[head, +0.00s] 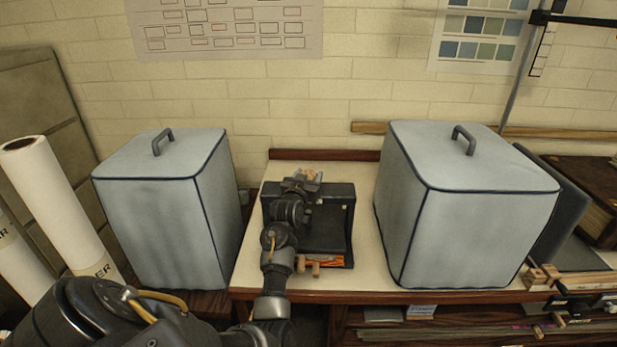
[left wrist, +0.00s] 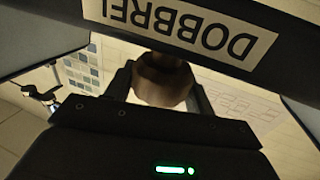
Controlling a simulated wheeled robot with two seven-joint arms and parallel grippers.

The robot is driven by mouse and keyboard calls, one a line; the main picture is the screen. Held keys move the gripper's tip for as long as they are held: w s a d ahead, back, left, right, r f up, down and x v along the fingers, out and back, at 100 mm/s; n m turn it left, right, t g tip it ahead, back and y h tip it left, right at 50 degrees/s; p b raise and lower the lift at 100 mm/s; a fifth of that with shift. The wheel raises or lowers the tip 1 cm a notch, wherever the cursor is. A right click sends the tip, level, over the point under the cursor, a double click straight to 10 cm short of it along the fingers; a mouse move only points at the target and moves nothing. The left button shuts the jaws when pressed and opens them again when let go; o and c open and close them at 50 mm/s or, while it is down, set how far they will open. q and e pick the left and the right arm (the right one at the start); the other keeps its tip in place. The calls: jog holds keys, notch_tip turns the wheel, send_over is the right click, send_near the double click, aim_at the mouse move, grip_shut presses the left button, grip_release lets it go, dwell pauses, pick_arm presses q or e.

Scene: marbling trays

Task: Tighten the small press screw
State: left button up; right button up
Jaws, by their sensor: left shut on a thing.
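The small press (head: 340,190) is a dark frame standing on the pale tabletop between two covered boxes. Its dark beam shows in the left wrist view (left wrist: 75,12) with an upside-down white label. My left gripper (head: 304,180) reaches over the left part of the press top. In the left wrist view the fingers (left wrist: 163,88) are shut around a round brown knob (left wrist: 163,78), which I take to be the press screw's handle, just beside the beam. The screw's shaft is mostly hidden, and I cannot tell how tight it is. My right gripper is not in view.
Grey covered boxes with handles stand close on the left (head: 145,230) and right (head: 470,240). Orange material (head: 326,260) and wooden pegs (head: 302,265) show at the press's front. White paper rolls (head: 55,200) lean at far left. Bare tabletop (head: 365,262) shows right of the press.

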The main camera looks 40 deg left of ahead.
pick_arm(q)
jog(key=shift+d+n+y, duration=0.1)
jog(key=shift+n+y, duration=0.2)
jog(key=n+g+y, duration=0.2)
jog(key=y, duration=0.1)
jog(key=shift+w+n, duration=0.1)
jog(key=shift+n, duration=0.2)
jog(key=n+g+y, duration=0.2)
jog(key=g+y, duration=0.1)
jog(key=shift+n+y+b, duration=0.3)
jog(key=shift+b, duration=0.05)
jog(key=n+g+y+b, duration=0.1)
jog(key=g+b, duration=0.1)
jog(key=n+g+y+b, duration=0.1)
jog(key=n+g+b, duration=0.1)
jog(key=shift+f+n+g+y, duration=0.1)
jog(key=shift+n+g+y, duration=0.2)
jog(key=shift+g, duration=0.1)
jog(key=shift+n+g+y+b, duration=0.4)
jog(key=shift+n+g+b, duration=0.1)
jog(key=shift+g+b, duration=0.4)
jog(key=shift+r, duration=0.25)
jog(key=o, duration=1)
jog(key=shift+f+g, duration=0.1)
jog(key=shift+g, duration=0.2)
jog(key=shift+c, duration=0.2)
